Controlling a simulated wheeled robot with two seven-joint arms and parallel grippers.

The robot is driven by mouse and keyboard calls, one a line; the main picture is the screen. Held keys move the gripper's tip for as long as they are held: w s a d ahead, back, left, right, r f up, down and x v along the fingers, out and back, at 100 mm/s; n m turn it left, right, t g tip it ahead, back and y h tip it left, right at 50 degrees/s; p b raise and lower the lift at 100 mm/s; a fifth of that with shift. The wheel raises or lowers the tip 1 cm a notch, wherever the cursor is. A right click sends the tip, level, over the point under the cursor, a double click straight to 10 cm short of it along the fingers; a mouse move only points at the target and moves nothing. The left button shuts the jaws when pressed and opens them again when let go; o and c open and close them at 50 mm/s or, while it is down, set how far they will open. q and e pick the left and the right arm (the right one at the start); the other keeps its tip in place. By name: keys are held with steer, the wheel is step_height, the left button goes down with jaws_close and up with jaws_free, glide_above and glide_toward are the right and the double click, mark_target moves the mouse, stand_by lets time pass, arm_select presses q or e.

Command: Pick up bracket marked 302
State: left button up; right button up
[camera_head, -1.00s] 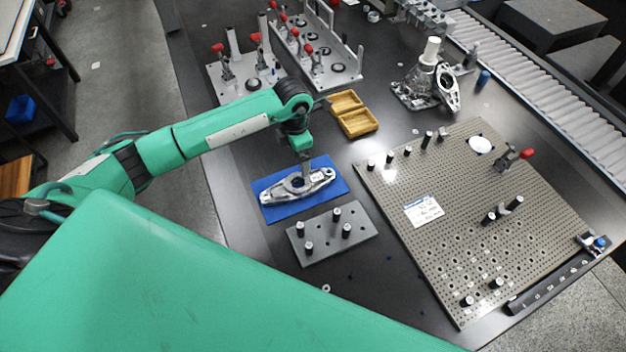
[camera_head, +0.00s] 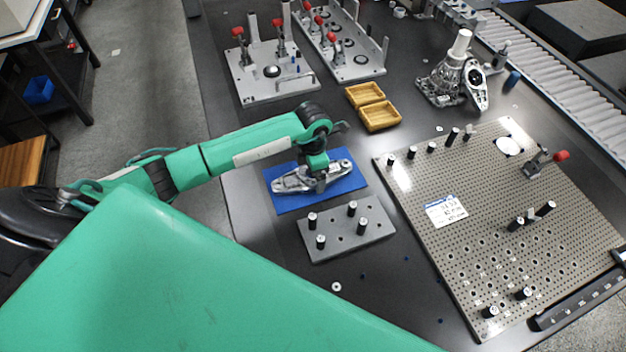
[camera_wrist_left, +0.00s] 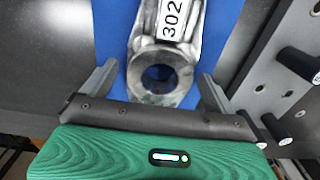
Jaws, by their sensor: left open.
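The bracket marked 302 (camera_head: 298,181) is a silver cast part lying flat on a blue mat (camera_head: 345,183). In the left wrist view the bracket (camera_wrist_left: 160,72) shows its white 302 label (camera_wrist_left: 172,18) and a round bored end. My left gripper (camera_head: 320,184) is over the right part of the bracket, pointing down. In the left wrist view its two fingers (camera_wrist_left: 158,88) are apart, one on each side of the bored end, with blue mat showing between fingers and metal. Whether the fingertips reach the mat cannot be told. My right gripper is not in view.
A grey plate with black pegs (camera_head: 345,229) lies just in front of the mat. A large perforated plate (camera_head: 470,255) is at the right. An open yellow box (camera_head: 380,115), clamp fixtures (camera_head: 270,90) and another metal casting (camera_head: 455,80) stand behind.

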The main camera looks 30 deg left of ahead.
arm_select(q)
steer(key=shift+f, duration=0.5)
steer(key=c, duration=1.4)
steer(key=shift+r, duration=0.1)
steer(key=shift+c, duration=0.2)
steer(key=shift+r, duration=0.1)
